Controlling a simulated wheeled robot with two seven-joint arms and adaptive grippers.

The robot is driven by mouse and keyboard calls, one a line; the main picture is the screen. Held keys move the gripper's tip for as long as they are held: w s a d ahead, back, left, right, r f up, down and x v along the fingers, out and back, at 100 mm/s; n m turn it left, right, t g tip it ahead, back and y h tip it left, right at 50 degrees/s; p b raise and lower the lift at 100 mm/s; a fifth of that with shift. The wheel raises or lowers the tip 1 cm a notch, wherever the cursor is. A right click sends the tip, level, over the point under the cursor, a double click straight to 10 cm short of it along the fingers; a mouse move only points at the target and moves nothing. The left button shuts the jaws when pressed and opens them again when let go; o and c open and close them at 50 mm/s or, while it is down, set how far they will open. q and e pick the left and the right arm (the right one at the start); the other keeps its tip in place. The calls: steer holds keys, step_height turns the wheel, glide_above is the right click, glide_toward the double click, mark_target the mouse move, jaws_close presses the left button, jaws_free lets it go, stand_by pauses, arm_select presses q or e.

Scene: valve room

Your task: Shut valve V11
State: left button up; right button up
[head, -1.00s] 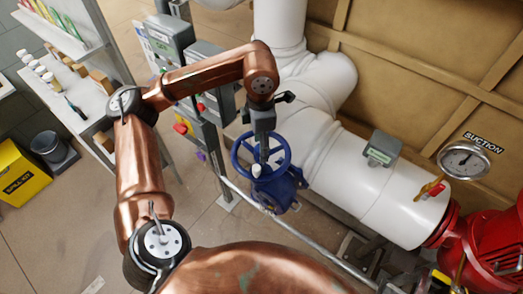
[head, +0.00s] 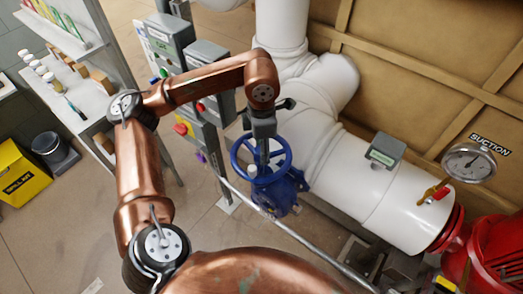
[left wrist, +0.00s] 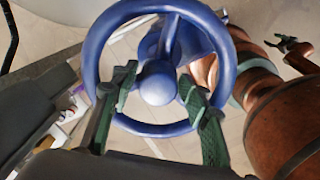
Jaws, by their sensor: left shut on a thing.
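A blue valve with a round spoked handwheel (head: 287,147) sits beside the white pipe, in the middle of the head view. No V11 label is readable on it. My left gripper (head: 262,163) reaches down onto the wheel from above. In the left wrist view the wheel (left wrist: 91,62) fills the middle, and my left gripper's green fingers (left wrist: 162,98) lie inside the rim, one on each side of the round hub (left wrist: 158,84). The gripper is shut on the wheel. A dark end piece on a copper arm, perhaps my right gripper (left wrist: 288,44), shows small at the right; its jaws are unclear.
A thick white pipe (head: 385,195) runs behind the valve to a red pump (head: 490,240), with a suction gauge (head: 468,163) above. Grey control boxes (head: 210,80) stand close behind my left arm. A thin rail (head: 300,238) passes below the valve.

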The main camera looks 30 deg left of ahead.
arm_select(q)
steer(key=shift+s+a+f, duration=0.15)
steer(key=shift+s+f, duration=0.05)
steer(key=shift+f, duration=0.15)
steer(key=c, duration=0.5)
steer(key=m+b, duration=0.1)
steer(key=m, duration=0.2)
steer(key=shift+f+m, duration=0.15)
steer(key=shift+m, duration=0.15)
steer(key=m+b, duration=0.1)
steer(key=m, duration=0.2)
steer(key=shift+r, duration=0.2)
steer(key=o, duration=1)
steer(key=shift+o, duration=0.7)
steer(key=shift+a, duration=0.25)
steer(key=shift+w+d+r, duration=0.1)
steer(key=shift+d, duration=0.2)
